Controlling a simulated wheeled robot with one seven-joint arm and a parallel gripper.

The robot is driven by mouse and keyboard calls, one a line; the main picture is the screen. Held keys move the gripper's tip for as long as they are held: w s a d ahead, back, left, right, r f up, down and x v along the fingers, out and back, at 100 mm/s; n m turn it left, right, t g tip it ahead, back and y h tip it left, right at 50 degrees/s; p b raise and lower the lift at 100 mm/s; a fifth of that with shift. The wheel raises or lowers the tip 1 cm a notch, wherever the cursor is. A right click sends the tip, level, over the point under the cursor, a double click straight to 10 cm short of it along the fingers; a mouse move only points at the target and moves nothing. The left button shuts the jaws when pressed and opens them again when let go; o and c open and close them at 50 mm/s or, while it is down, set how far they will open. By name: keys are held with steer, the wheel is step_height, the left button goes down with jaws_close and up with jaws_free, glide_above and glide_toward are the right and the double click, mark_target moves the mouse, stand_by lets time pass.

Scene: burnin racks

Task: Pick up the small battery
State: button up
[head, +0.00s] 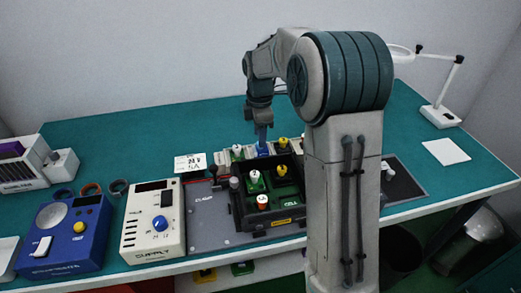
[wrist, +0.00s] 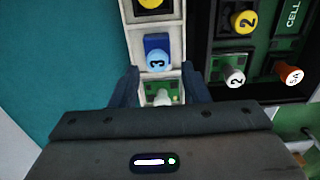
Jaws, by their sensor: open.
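My gripper (head: 262,140) is open above the white rack (head: 223,158) behind the black tray. In the wrist view its dark blue fingers (wrist: 159,82) stand on either side of a green module with a white cap (wrist: 161,97), partly hidden by the gripper body. Whether the fingers touch anything cannot be told. A blue module with a light blue cap marked 3 (wrist: 158,60) sits just beyond the fingertips in the same rack, and a yellow-capped one (wrist: 150,3) is farther up. No piece is readably labelled as a battery, so I cannot tell which one is the small battery.
The black tray (head: 245,222) holds a yellow cap marked 2 (wrist: 243,21), a white cap marked 2 (wrist: 235,77) and an orange 5A piece (wrist: 289,73). A white supply box (head: 153,240) and a blue device (head: 62,240) stand left. The green table behind is clear.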

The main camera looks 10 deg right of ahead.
steer(key=shift+w+d+f+p, duration=0.1)
steer(key=shift+f+p, duration=0.05)
steer(key=shift+f, duration=1.2)
steer(key=shift+w+f+p, duration=0.1)
steer(key=shift+f+p, duration=0.05)
steer(key=shift+f, duration=1.15)
steer(key=c, duration=0.8)
steer(key=shift+r, duration=0.15)
